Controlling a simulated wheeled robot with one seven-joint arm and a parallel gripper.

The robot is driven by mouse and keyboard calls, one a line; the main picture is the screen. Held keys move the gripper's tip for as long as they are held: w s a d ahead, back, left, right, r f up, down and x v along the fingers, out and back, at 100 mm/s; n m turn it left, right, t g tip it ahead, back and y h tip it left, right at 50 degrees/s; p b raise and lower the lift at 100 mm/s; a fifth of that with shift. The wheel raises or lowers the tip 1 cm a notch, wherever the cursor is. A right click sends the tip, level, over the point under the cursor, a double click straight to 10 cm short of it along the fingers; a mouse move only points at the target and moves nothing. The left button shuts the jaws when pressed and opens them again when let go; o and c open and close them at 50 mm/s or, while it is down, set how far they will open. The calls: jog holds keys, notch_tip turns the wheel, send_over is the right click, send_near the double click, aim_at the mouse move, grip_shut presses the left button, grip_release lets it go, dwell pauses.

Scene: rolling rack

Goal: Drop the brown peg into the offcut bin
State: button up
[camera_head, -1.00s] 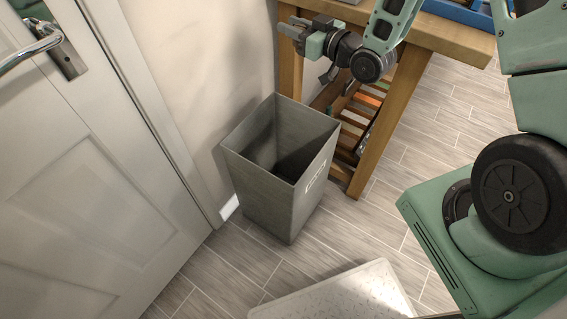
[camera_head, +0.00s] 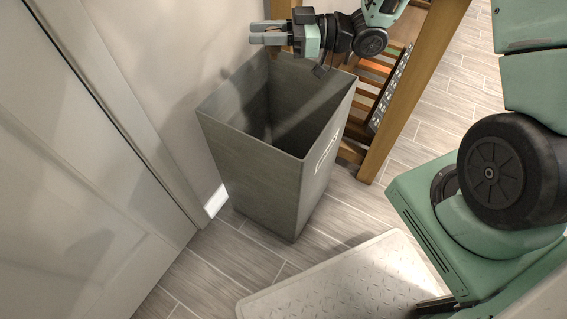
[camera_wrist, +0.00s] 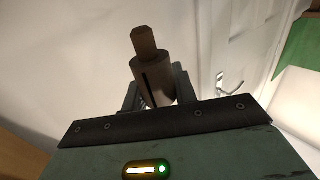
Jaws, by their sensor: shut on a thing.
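The offcut bin is a tall, grey, open-topped bin (camera_head: 250,160) with a pale label on its right side. It stands upright on the floor near the wall, and its visible inside is dark. My gripper (camera_head: 266,33) is above the bin's far rim in the head view, pointing left. In the wrist view my gripper (camera_wrist: 155,92) is shut on the brown peg (camera_wrist: 150,73), a thick slotted cylinder with a narrower faceted end (camera_wrist: 143,40) pointing away from the wrist.
A wooden bench (camera_head: 411,95) with slatted shelves stands behind and right of the bin. A white door (camera_head: 70,150) and the wall are at the left. A pale textured mat (camera_head: 340,285) lies in front on the plank floor.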

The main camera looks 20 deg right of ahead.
notch_tip(320, 180, down, 6)
jog(key=b, duration=0.5)
jog(key=o, duration=1)
jog(key=shift+r, duration=0.1)
notch_tip(320, 180, up, 10)
jog(key=p, duration=0.4)
